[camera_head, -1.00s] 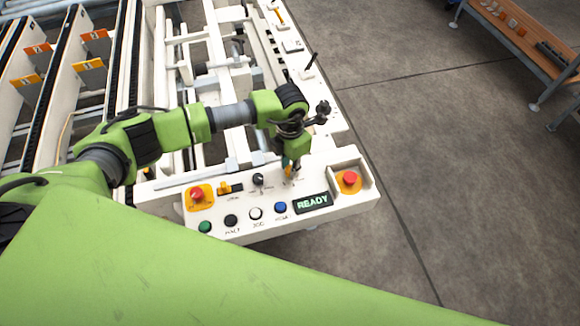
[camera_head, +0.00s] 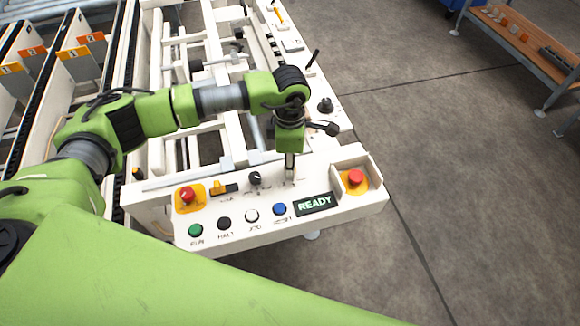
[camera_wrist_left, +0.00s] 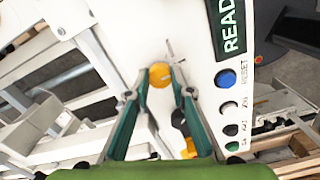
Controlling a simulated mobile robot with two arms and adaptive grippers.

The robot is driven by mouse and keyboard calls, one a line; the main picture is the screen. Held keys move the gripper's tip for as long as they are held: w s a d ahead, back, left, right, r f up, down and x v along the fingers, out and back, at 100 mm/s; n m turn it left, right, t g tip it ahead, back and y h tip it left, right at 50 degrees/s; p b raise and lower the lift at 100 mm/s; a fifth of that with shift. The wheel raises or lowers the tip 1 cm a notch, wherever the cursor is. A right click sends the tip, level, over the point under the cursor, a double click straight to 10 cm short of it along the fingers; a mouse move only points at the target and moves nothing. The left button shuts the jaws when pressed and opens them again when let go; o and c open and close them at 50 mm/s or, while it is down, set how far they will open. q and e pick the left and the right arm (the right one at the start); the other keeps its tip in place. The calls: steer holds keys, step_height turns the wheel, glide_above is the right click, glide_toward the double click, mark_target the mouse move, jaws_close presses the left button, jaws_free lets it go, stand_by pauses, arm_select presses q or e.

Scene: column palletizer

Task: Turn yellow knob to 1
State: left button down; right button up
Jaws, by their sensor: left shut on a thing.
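The yellow knob (camera_wrist_left: 160,75) sits on the white control panel (camera_head: 330,222). In the left wrist view it is between the fingertips of my left gripper (camera_wrist_left: 160,73), which is shut on it. A thin pointer mark shows just beyond the knob; I cannot read its number. In the head view my left gripper (camera_head: 289,176) points down at the back of the panel and hides the knob. My right gripper is in neither view.
The panel also carries a black knob (camera_head: 255,178), a yellow switch (camera_head: 218,187), two red stop buttons (camera_head: 187,194) (camera_head: 355,177), several push buttons and a READY display (camera_head: 314,203). A black lever (camera_head: 313,57) stands behind. Open floor lies right.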

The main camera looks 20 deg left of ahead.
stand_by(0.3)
arm_select(q)
steer(key=c, duration=1.8)
jaws_free()
steer(key=shift+r, duration=0.1)
step_height(320, 180, up, 12)
steer(key=shift+f, duration=0.1)
steer(key=shift+s+f, duration=0.1)
